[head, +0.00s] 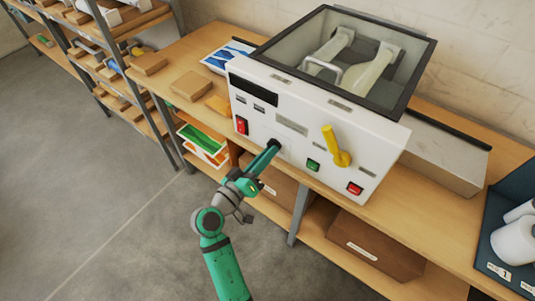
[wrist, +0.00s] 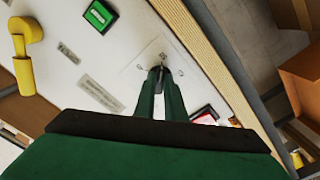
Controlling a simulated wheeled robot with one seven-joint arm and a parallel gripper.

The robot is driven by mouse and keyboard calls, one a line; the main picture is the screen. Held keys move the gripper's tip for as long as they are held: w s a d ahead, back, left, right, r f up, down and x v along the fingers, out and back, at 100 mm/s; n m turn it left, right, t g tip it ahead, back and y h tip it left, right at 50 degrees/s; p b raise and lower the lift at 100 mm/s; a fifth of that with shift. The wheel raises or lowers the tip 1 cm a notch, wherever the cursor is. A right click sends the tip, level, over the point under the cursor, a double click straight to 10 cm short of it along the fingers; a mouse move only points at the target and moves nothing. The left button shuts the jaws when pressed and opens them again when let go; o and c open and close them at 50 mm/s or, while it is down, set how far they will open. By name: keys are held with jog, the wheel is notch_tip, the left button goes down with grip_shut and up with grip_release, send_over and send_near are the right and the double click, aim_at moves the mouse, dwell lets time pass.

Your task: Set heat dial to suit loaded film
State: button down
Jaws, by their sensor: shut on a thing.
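The roll laminator (head: 305,117) is a white box with a dark-framed clear lid on a wooden bench. The heat dial (head: 274,144) is a small dark knob low on its front panel, mostly hidden by my fingers. In the wrist view the dial (wrist: 157,70) sits on a pale plate with small marks, too small to read. My gripper (head: 273,149) is shut on the dial, its green fingers at the panel; it also shows in the wrist view (wrist: 160,80). Film rolls (head: 370,78) lie under the lid. The film's type cannot be read.
A yellow lever (head: 335,146) sticks out right of the dial. A green button (head: 313,165), a red button (head: 355,188) and a red switch (head: 241,126) are on the panel. A blue rack (head: 510,240) with white rolls stands at right.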

jog(key=shift+d+f, duration=0.1)
jog(key=shift+f, duration=0.05)
jog(key=c, duration=1.8)
grip_release()
jog(key=v, duration=1.1)
jog(key=s+d+f+n+g+y, duration=0.1)
jog(key=s+f+n+y, duration=0.1)
jog(key=s+f+y, duration=0.45)
jog(key=s+f+n+y, duration=0.2)
jog(key=s+f+y, duration=0.15)
jog(key=f, duration=0.65)
jog(key=s+d+r+m, duration=0.1)
jog(key=s+d+r, duration=0.1)
jog(key=s, duration=0.4)
jog(key=s+d+r+m+t, duration=0.1)
jog(key=s+r+m, duration=0.1)
jog(key=s, duration=0.4)
jog(key=s+d+r+m, duration=0.1)
jog(key=s+d+r, duration=0.1)
jog(key=s, duration=0.4)
jog(key=shift+d+r+m+t+y, duration=0.3)
jog(key=shift+r+m+t, duration=0.1)
jog(key=shift+r, duration=0.3)
